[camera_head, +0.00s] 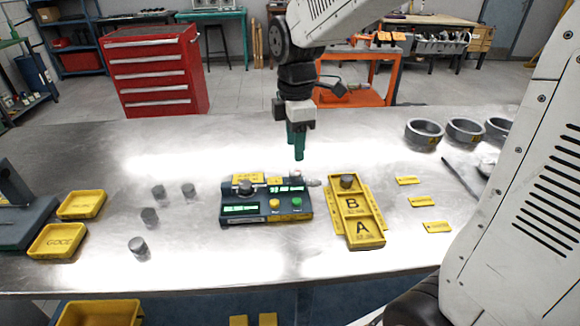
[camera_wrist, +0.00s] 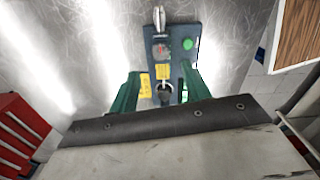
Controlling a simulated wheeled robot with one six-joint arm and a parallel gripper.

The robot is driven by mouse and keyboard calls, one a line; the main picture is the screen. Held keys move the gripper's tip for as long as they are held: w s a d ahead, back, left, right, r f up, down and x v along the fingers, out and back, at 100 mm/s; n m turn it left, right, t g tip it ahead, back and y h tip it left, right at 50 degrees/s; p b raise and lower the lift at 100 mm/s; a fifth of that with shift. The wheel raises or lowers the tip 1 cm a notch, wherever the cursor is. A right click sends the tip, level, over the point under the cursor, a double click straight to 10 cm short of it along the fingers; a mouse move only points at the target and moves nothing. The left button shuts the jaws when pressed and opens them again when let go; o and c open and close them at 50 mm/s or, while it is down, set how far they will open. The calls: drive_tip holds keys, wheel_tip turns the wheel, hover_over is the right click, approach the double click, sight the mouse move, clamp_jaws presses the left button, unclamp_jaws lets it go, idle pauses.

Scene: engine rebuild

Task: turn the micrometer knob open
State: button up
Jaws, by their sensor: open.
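The dark blue measuring device (camera_head: 268,214) lies on the metal bench with green displays and yellow and green buttons. A small silver piece (camera_head: 312,182) sticks out at its right end and looks like the micrometer knob. It shows at the top of the wrist view (camera_wrist: 160,18). A dark round piece (camera_head: 245,187) sits on the device's left part. My gripper (camera_head: 298,150) points down above and behind the device, with its green fingers apart and empty. In the wrist view, the device body (camera_wrist: 180,60) lies beyond the open fingers (camera_wrist: 160,92); nothing is touched.
A yellow tray marked A and B (camera_head: 370,240) stands close to the device's right, holding a dark cylinder. Several grey cylinders (camera_head: 150,216) stand to the left, near yellow trays (camera_head: 58,240). Grey rings (camera_head: 424,132) lie at the back right. Bench behind the device is clear.

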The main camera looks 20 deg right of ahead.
sight(295, 171)
wheel_tip(295, 171, down, 7)
drive_tip(key=shift+s+r, duration=0.1)
idle(0.3)
drive_tip(key=c, duration=1)
